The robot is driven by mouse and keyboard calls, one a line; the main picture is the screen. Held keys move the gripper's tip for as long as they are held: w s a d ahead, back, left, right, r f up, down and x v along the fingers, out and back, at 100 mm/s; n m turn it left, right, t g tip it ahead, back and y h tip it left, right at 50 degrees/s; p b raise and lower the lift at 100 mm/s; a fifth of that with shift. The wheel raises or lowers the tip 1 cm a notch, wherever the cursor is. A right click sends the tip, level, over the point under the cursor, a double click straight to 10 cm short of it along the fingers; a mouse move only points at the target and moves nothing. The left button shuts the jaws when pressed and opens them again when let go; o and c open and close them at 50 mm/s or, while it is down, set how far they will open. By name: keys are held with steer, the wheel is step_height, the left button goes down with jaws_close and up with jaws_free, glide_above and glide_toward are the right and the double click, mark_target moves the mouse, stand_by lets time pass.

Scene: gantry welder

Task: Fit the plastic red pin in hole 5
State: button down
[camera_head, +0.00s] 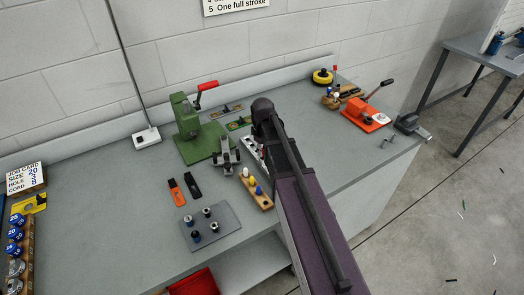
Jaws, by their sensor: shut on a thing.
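I cannot make out the plastic red pin. A pale strip with dark holes (249,147) lies beside the arm, which partly covers it. Its hole numbers are too small to read, so I cannot tell which is hole 5. A wooden block (265,204) left of the arm carries white, yellow and blue pins.
A green press (198,140) with a red handle stands behind a grey metal fixture (226,158). A grey plate with several posts (217,232) lies in front. An orange-red lever tool (362,116) stands right. Bare bench (115,205) lies left.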

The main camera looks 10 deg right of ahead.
steer(key=shift+f+b, duration=0.4)
steer(key=shift+f, duration=0.1)
steer(key=c, duration=0.5)
jaws_free()
steer(key=shift+c, duration=0.2)
steer(key=shift+r, duration=0.2)
